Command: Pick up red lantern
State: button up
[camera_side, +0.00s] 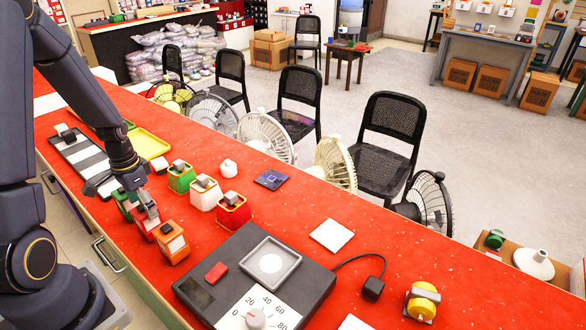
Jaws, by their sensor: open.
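A row of three small lantern-like blocks stands near the counter's front edge, below my arm: a green one (122,203), a red one (140,228) and an orange one (173,243) with a pale panel. The red one is mostly hidden behind my gripper (147,216). My gripper points down at the red one with its fingers open. I cannot tell whether the fingers touch it or straddle it.
A green container (181,179) and a white one (204,196) stand right of my gripper on the red counter (330,275). A dark scale (215,287) with a dial lies in front. A yellow tray (148,143) is behind. Fans (264,137) line the far edge.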

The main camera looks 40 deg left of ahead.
aim_at(149, 223)
jog(key=f, duration=0.6)
jog(key=shift+s+d, duration=0.2)
jog(key=shift+d, duration=0.1)
jog(key=c, duration=1.5)
